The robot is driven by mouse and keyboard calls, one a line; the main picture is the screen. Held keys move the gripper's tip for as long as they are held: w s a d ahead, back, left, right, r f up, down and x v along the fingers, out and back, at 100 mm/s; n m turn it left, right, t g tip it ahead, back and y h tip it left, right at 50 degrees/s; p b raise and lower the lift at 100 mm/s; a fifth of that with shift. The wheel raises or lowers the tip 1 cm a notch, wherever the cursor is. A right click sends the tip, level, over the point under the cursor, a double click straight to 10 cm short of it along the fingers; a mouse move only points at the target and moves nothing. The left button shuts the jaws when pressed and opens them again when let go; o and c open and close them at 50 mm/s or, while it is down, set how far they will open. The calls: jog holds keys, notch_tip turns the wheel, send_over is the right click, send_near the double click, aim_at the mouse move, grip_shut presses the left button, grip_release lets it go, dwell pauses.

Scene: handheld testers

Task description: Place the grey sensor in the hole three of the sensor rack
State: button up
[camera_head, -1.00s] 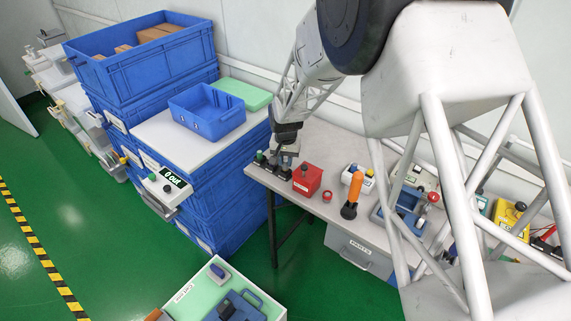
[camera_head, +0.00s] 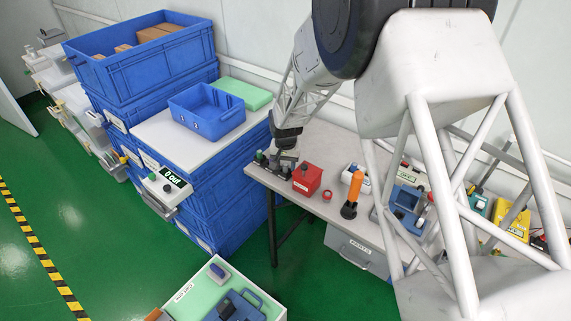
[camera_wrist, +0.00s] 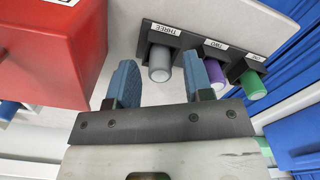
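The sensor rack (camera_wrist: 176,37) is a dark strip with labelled holes at the top of the wrist view. The grey sensor (camera_wrist: 159,66) stands at the hole labelled THREE, beside a purple sensor (camera_wrist: 213,76) and a green one (camera_wrist: 248,80). How deep it sits cannot be told. My gripper (camera_wrist: 159,62) is open, its two blue fingers apart, one on each side of the grey sensor in the picture; contact is not clear. In the head view my gripper (camera_head: 287,142) is over the rack (camera_head: 272,165) at the table's left end and hides part of it.
A red box (camera_head: 306,179) stands right beside the rack and close to my left finger in the wrist view (camera_wrist: 45,50). An orange-handled tool (camera_head: 354,190) and other testers stand further right. Stacked blue crates (camera_head: 235,165) are left of the table.

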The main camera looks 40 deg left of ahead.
aim_at(286, 165)
jog(key=shift+r, duration=0.15)
notch_tip(286, 165, up, 12)
dwell(0.7)
dwell(1.0)
